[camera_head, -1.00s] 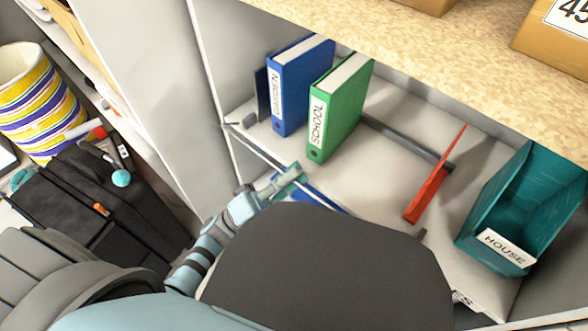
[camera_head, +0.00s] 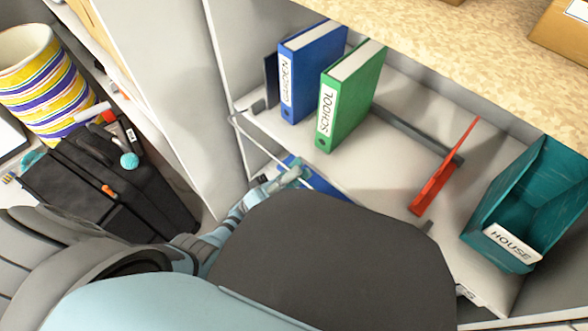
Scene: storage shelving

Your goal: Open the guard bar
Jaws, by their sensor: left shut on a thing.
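The guard bar (camera_head: 262,147) is a thin pale metal rod at the front left of the shelf. It runs from near the left upright down to the right, to my left gripper. My left gripper (camera_head: 295,177) is light blue and partly hidden by my own dark arm cover. Its fingers are shut on the guard bar near the shelf's front edge. The far end of the bar is hard to make out past the gripper. My right gripper is not in view.
On the shelf stand a blue binder (camera_head: 311,75), a green binder (camera_head: 350,97), a red divider (camera_head: 444,170) and a teal box (camera_head: 525,205) labelled HOUSE. A black bag (camera_head: 110,185) and striped basket (camera_head: 45,85) are at left.

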